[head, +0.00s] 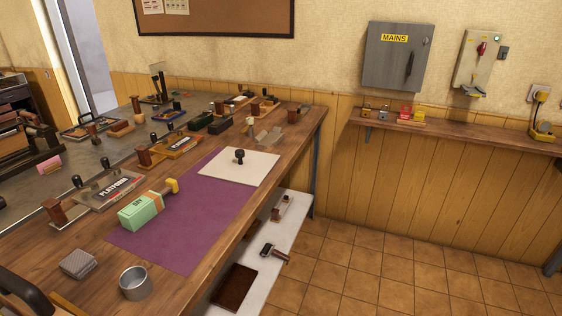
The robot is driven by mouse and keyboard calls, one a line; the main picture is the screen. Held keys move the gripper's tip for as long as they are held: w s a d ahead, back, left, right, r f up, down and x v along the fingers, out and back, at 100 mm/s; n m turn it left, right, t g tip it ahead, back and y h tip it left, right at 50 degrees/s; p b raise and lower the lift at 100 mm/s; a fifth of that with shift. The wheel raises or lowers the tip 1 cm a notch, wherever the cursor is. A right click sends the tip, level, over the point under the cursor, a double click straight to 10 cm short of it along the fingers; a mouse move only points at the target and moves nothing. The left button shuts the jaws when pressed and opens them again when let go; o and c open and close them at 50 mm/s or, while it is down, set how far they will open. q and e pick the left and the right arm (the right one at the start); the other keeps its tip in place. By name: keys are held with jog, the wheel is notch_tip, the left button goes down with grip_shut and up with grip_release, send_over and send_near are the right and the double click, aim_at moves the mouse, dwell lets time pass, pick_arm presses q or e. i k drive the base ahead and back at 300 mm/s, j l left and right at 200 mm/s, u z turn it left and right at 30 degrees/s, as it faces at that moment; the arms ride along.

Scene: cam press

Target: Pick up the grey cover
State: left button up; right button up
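A similar yellow cover (188,148) with a dark knob lies farther back, beside another brown block (144,156). Neither of my grippers is in view, and nothing is seen holding the grey cover.
A metal cup (135,284) and grey block (78,263) stand near the front. Several small tools crowd the back.

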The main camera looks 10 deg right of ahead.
aim_at(248, 167)
jog(key=i+l+u, duration=0.25)
jog(key=u, duration=0.2)
jog(key=i+l+u, duration=0.35)
jog(key=u, duration=0.15)
jog(key=i+l+u, duration=0.2)
jog(key=l+u, duration=0.25)
jog(key=i+l+u, duration=0.1)
jog(key=l+u, duration=0.35)
jog(key=l, duration=0.2)
